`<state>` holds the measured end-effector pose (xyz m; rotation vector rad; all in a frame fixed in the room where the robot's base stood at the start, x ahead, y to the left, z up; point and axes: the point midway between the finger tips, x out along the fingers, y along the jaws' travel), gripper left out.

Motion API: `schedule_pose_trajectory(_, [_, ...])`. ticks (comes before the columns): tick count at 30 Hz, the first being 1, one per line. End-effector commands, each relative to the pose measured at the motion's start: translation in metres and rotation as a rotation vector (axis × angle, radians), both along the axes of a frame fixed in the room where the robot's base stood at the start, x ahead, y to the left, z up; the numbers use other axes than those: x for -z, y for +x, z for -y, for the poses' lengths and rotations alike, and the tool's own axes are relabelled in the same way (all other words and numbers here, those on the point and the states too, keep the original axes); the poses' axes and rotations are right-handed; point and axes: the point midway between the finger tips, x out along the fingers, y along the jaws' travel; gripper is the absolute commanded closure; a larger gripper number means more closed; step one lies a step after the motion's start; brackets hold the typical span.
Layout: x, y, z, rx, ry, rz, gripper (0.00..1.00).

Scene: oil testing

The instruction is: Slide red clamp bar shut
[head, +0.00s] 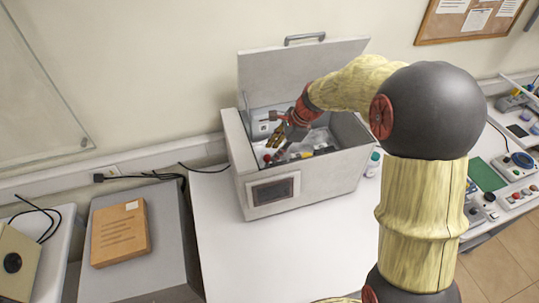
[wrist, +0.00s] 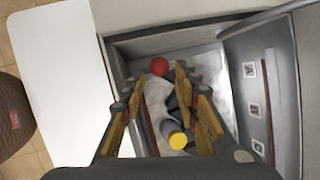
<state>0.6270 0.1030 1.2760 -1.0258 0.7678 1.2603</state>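A grey box-shaped tester (head: 300,187) stands on the white table with its lid (head: 285,72) raised. My gripper (head: 274,142) reaches down into its opening. In the wrist view, my gripper (wrist: 161,84) has its yellow-padded fingers apart. A red round knob (wrist: 160,66) lies just beyond the fingertips, apart from them; it also shows in the head view (head: 267,158). I cannot tell whether it is the end of the red clamp bar; the bar itself is largely hidden. A dark cylinder with a yellow end (wrist: 177,139) lies inside, between the fingers in the picture.
The tester's walls surround my gripper closely. The white table (head: 232,258) is clear in front of it. An orange-brown package (head: 120,233) lies on a grey unit at the left. Control panels (head: 515,165) stand at the right.

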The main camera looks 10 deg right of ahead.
Motion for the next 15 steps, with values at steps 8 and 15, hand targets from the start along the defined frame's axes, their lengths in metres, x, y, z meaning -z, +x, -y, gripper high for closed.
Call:
schedule_pose_trajectory(8, [0.039, 0.007, -0.017, -0.002, 0.0, -0.001, 0.69])
schedule_pose_trajectory(15, [0.056, 0.01, -0.024, -0.003, -0.001, 0.001, 0.69])
